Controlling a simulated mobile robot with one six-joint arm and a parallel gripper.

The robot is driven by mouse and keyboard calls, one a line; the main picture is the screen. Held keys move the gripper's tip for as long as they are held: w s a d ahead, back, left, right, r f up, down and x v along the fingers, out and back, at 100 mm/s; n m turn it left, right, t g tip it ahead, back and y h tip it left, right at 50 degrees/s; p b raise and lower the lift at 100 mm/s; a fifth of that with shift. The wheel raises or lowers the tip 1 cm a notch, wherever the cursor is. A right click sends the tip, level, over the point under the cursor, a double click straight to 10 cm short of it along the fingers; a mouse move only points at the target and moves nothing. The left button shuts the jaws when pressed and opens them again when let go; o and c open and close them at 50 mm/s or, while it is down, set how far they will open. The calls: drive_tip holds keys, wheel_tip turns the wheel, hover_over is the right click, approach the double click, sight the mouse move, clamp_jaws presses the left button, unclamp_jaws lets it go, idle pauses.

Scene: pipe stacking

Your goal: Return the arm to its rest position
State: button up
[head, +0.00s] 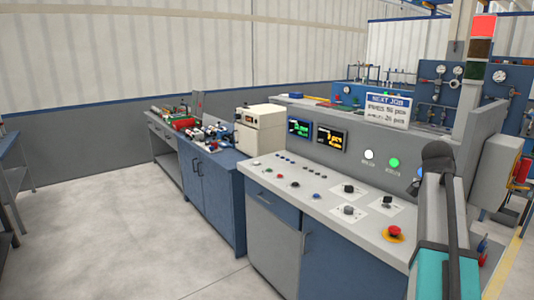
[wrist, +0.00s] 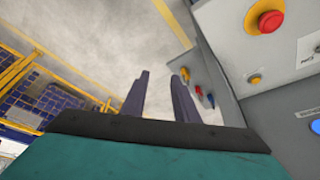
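My gripper (wrist: 160,88) shows in the wrist view with its two dark fingers apart. Nothing is between them, and only floor shows past the tips. The right finger is close in the picture to the grey side of the control console (wrist: 215,60), but I cannot tell the true distance. In the head view my arm stands at the right, beside the right end of the console (head: 385,245). The gripper's fingers cannot be made out in that view.
A red emergency button (head: 395,231) sits on the console top; a red button (wrist: 270,21) also shows in the wrist view. A blue cabinet bench (head: 215,190) stands farther back. Yellow railing (wrist: 45,72) is at the wrist view's left. Open floor (head: 110,225) lies at left.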

drive_tip(key=a+f+n+g+y, duration=0.1)
drive_tip(key=a+f+n, duration=0.1)
drive_tip(key=a+f, duration=0.75)
drive_tip(key=s+a+f+n+g, duration=0.15)
drive_tip(key=a+f, duration=0.25)
drive_tip(key=f, duration=1)
drive_tip(key=w+a+f+n+g+y, duration=0.1)
drive_tip(key=a+f+n, duration=0.1)
drive_tip(key=a+f, duration=0.75)
drive_tip(key=s+a+f+n, duration=0.5)
drive_tip(key=s+f, duration=0.4)
drive_tip(key=f, duration=0.1)
drive_tip(key=s+a+f+n+y, duration=0.1)
drive_tip(key=s+a+f+n, duration=0.4)
drive_tip(key=s+f, duration=0.3)
drive_tip(key=s+a+f+n+g+y, duration=0.1)
drive_tip(key=s+a+f+n, duration=0.4)
drive_tip(key=f, duration=0.7)
drive_tip(key=shift+s+a+f, duration=0.25)
drive_tip(key=shift+s+a, duration=1)
drive_tip(key=shift+s, duration=1.05)
